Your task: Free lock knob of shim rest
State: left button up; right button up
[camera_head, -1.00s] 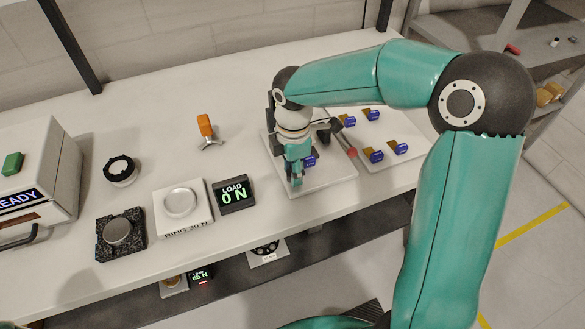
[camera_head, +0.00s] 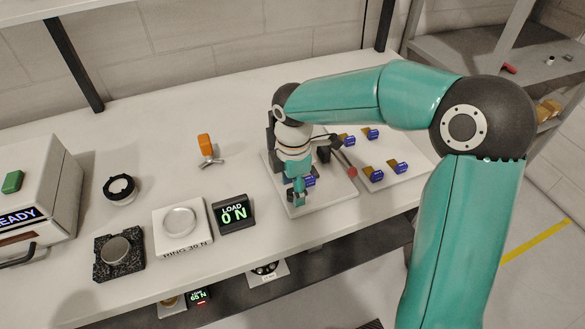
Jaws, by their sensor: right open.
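My right gripper (camera_head: 298,198) points down over a pale fixture plate (camera_head: 322,206) on the bench. It is open, and its fingers are close to a small blue part (camera_head: 310,181) there. A dark bar with a red ball end (camera_head: 352,172) stands at the plate's right side. The gripper and wrist hide much of the fixture. I cannot make out which part is the lock knob or whether the fingers touch it. My left gripper is out of view.
Right of the fixture, a pale tray (camera_head: 412,173) holds several blue-and-brown pieces. To the left are an orange-handled metal tool (camera_head: 205,147), a LOAD 0 N display (camera_head: 235,213), a ring plate (camera_head: 182,246) and a dark block (camera_head: 105,268). Bench space behind is clear.

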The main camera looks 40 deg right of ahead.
notch_tip(320, 180, up, 11)
dwell(0.4)
jog(key=shift+r, duration=0.1)
